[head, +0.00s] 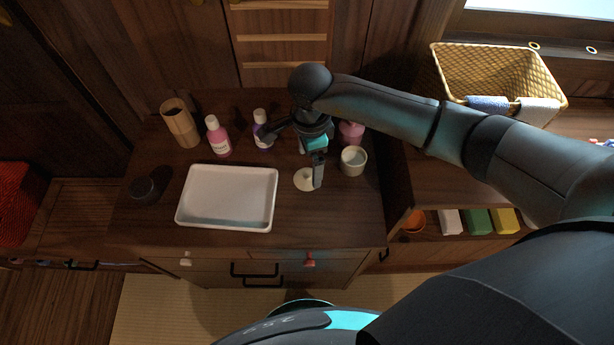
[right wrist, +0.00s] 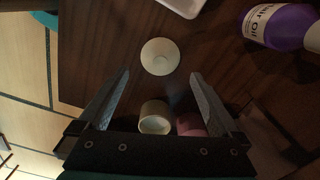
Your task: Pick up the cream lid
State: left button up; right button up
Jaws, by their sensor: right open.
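The cream lid (head: 303,180) is a small round disc lying on the dark wooden cabinet top, right of the white tray. In the right wrist view the cream lid (right wrist: 160,56) lies ahead of the fingertips, roughly centred between them. My right gripper (head: 318,172) is above the cabinet top, over the lid's right side in the head view, and hides a little of it. In the right wrist view my right gripper (right wrist: 160,76) is open with nothing between its fingers. A cream cup (head: 354,160) stands right of the lid. My left gripper is not in view.
A white tray (head: 228,197) lies left of the lid. Pink (head: 218,138) and purple (head: 262,130) bottles stand behind, with a pink container (head: 351,132) near the cup. A wooden holder (head: 180,124) and dark jar (head: 144,189) are at left. A wicker basket (head: 490,76) is at right.

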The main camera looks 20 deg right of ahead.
aim_at(308, 173)
jog(key=f, duration=0.4)
jog(key=shift+a+f+b, duration=0.1)
jog(key=shift+a+b, duration=0.2)
jog(key=shift+b, duration=0.1)
jog(key=shift+c, duration=0.3)
jog(key=c, duration=1.3)
